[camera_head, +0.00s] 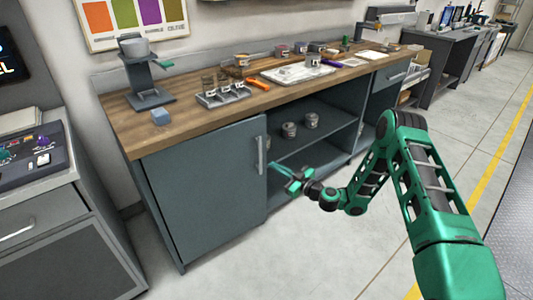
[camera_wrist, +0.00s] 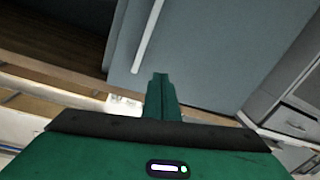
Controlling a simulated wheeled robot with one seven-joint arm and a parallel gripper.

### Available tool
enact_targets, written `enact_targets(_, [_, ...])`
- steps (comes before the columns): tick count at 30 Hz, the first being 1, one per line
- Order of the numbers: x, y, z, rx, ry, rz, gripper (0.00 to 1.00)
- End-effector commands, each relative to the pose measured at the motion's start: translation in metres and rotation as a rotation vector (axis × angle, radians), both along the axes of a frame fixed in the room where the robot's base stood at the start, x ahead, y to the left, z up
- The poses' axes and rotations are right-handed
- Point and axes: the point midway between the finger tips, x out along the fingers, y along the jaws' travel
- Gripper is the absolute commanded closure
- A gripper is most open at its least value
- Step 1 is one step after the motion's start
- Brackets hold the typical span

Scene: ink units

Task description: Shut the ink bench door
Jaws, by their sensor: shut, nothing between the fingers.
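The ink bench (camera_head: 115,118) has a wooden top and grey-blue body. Its door (camera_head: 205,190) is the flat grey-blue panel at the left front, with a long pale upright handle (camera_head: 261,155) by its right edge. The door looks nearly in line with the bench front; how far ajar it stands is hard to tell. My gripper (camera_head: 284,174) is shut and empty, just right of the door's handle edge. In the wrist view my closed fingers (camera_wrist: 161,85) point at the door (camera_wrist: 205,55), beside its handle (camera_wrist: 147,36). I cannot tell whether they touch.
Open shelves with several cans (camera_head: 289,130) lie right of the door. A tray (camera_head: 222,96), a stand (camera_head: 147,80) and a blue block (camera_head: 160,117) sit on the bench top. A grey cabinet (camera_head: 70,240) stands at the left. Floor (camera_head: 300,255) before the bench is clear.

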Motion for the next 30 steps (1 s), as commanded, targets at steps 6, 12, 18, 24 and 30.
enact_targets(6, [-0.005,-0.034,0.0,0.198,0.144,-0.181,1.0])
enact_targets(12, [0.001,-0.033,-0.001,0.21,0.156,-0.196,1.0])
enact_targets(18, [0.016,-0.022,0.001,0.207,0.15,-0.191,1.0])
enact_targets(24, [0.028,-0.016,-0.002,0.204,0.155,-0.194,1.0])
enact_targets(30, [0.043,-0.006,0.001,0.208,0.148,-0.191,1.0])
